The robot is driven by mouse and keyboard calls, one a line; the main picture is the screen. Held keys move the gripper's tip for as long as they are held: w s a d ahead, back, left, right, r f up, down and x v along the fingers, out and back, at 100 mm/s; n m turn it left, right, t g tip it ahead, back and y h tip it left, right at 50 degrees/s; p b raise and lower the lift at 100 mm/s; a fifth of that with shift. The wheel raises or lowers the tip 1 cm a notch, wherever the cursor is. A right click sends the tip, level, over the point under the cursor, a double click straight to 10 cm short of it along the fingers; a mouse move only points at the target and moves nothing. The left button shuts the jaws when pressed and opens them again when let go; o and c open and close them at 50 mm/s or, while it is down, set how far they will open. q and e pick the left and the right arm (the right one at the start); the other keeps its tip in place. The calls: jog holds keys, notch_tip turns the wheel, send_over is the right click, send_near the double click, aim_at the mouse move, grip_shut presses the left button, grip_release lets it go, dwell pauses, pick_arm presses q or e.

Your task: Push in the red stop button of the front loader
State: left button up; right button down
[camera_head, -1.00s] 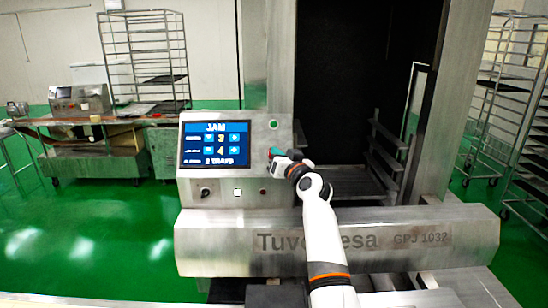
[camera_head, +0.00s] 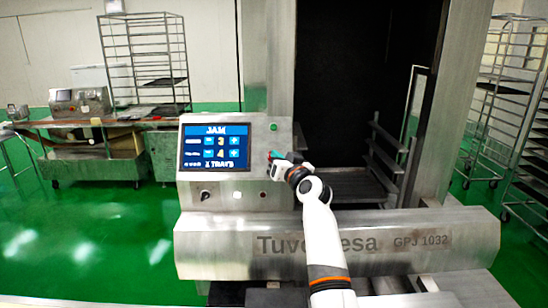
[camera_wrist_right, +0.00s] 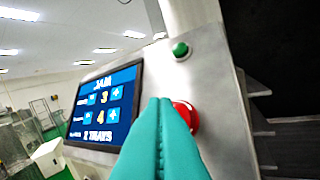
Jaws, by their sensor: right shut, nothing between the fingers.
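The red stop button (camera_wrist_right: 190,116) is on the right part of the front loader's steel control panel (camera_head: 255,180). In the right wrist view it is partly hidden behind my teal fingertips. My right gripper (camera_head: 274,155) is shut and empty, with its fingertips at the button; it also shows in the right wrist view (camera_wrist_right: 160,105). I cannot tell whether the fingertips touch the button or how far in it is. A green button (camera_wrist_right: 180,50) sits above it. The screen (camera_head: 216,147) reads JAM with 3, 4 and 2 TRAYS. My left gripper is not in view.
A black knob (camera_head: 205,194) and a white button (camera_head: 237,194) are low on the panel. The loader's wide steel beam (camera_head: 340,242) runs below. The dark loader opening (camera_head: 340,80) is to the right. Wire racks (camera_head: 145,60) stand behind.

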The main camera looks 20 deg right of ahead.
dwell(0.8)
jog(key=shift+w+d+f+b, duration=0.1)
jog(key=shift+w+f+b, duration=0.2)
jog(key=shift+b, duration=0.25)
jog(key=shift+w+d+f+b, duration=0.2)
jog(key=shift+w+b, duration=0.2)
jog(key=shift+b, duration=0.35)
dwell(0.8)
jog(key=shift+s+a+r+p, duration=0.3)
jog(key=shift+s+r+p, duration=0.3)
jog(key=shift+p, duration=0.45)
jog(key=shift+f, duration=0.15)
